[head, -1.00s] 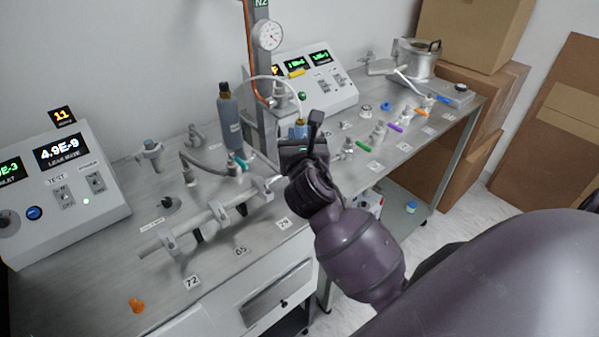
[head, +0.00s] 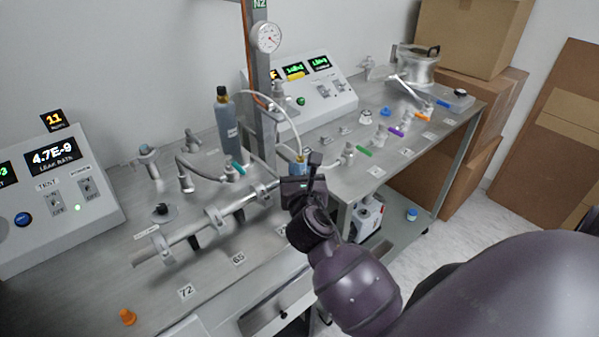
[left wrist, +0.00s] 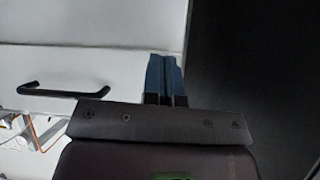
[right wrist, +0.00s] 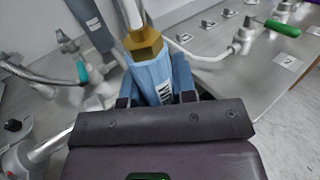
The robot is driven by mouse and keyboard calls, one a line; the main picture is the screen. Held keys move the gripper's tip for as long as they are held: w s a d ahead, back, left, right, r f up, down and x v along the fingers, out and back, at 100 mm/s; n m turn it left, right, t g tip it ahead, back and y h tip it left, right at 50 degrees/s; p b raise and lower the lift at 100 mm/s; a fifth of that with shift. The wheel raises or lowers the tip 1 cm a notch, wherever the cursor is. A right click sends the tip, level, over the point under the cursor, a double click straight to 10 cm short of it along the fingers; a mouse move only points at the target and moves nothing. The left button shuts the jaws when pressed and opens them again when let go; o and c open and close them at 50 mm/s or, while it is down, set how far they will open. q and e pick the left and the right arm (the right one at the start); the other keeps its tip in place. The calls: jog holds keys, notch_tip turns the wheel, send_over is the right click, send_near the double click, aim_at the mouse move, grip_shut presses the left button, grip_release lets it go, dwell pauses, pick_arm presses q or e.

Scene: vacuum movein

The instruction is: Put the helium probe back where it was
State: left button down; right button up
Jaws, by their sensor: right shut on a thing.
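The helium probe has a blue body with a label and a brass collar, seen large in the right wrist view (right wrist: 152,70). A pale hose runs up from it. In the head view the probe (head: 299,166) shows just above my right gripper (head: 303,188), which is shut on it. The probe is held in the air near the right end of the horizontal pipe (head: 190,232). The hose arcs to the post (head: 258,85) with the round gauge. My left gripper (left wrist: 165,78) shows only in the left wrist view, fingers together and empty, before a white drawer front.
A grey gas bottle (head: 229,130) stands left of the post. A second bench (head: 410,150) with several valves and a metal pot (head: 416,65) lies to the right.

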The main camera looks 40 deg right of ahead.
jog(key=shift+f, duration=0.5)
jog(key=o, duration=0.9)
jog(key=shift+o, duration=0.2)
jog(key=shift+r, duration=0.1)
